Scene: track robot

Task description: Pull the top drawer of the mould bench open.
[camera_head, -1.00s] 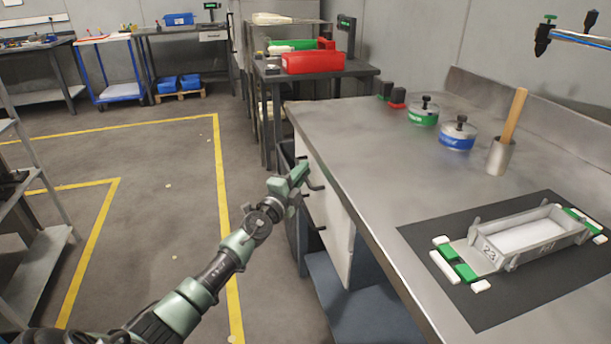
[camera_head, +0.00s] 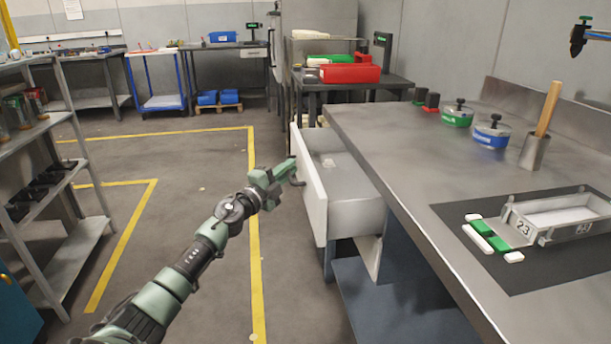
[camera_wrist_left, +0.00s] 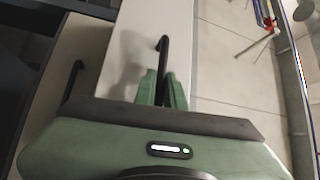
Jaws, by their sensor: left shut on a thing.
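The top drawer (camera_head: 314,193) of the mould bench stands pulled out to the left of the bench (camera_head: 400,150), and its grey inside shows from above. Its white front also shows in the left wrist view (camera_wrist_left: 125,60). My left gripper (camera_head: 288,176) is shut on the dark drawer handle (camera_head: 297,181). In the left wrist view the green fingers (camera_wrist_left: 162,88) close around the handle (camera_wrist_left: 163,50), near its one end. A second dark handle (camera_wrist_left: 73,80) shows to the left on a lower front. My right gripper is out of view.
On the bench top lie a dark mat with a mould (camera_head: 560,220), green and blue lidded pots (camera_head: 491,132) and a cup with a wooden handle (camera_head: 533,150). A shelf rack (camera_head: 60,190) stands at the left. The floor between is clear.

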